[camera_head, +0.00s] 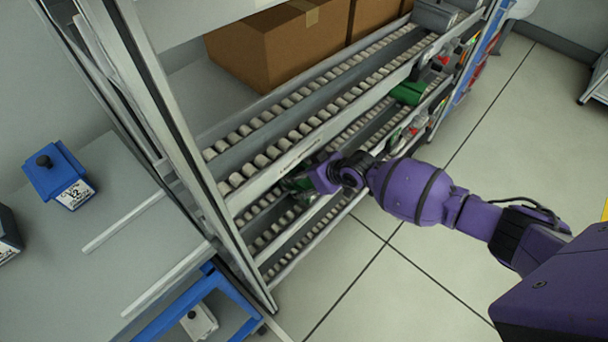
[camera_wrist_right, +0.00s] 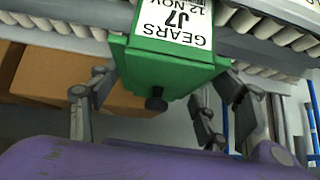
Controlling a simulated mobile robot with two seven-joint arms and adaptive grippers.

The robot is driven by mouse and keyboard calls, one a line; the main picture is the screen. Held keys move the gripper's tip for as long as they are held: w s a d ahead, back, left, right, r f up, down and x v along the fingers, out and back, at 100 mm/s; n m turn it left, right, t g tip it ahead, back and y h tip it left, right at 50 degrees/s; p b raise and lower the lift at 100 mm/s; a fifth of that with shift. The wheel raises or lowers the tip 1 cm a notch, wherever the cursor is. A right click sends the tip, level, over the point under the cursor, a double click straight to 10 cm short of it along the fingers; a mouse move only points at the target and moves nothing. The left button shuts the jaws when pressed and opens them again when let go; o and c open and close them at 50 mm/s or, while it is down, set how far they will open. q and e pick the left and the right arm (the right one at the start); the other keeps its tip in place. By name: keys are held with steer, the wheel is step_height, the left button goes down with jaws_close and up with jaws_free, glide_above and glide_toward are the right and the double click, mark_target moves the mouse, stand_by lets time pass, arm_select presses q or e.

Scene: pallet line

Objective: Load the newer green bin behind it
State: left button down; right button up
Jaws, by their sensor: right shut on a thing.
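A green bin (camera_wrist_right: 165,70) with a black knob and a white label reading GEARS, J7, 12 NOV fills the middle of the right wrist view, where the label appears upside down. My right gripper (camera_wrist_right: 170,82) has a finger on each side of it and is shut on it. In the head view my right gripper (camera_head: 322,178) is at the near end of a lower roller lane, and the bin (camera_head: 296,184) is mostly hidden beside it. Another green bin (camera_head: 408,93) sits farther along the rack; its label is not readable. My left gripper is not in view.
The roller rack (camera_head: 270,150) has grey rails and an upright post at its near end. Brown boxes (camera_head: 280,45) stand on the upper level.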

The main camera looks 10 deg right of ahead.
steer(key=shift+w, duration=0.1)
steer(key=o, duration=1.7)
steer(key=shift+o, duration=0.4)
steer(key=shift+f, duration=0.1)
steer(key=v, duration=1.2)
stand_by(1.7)
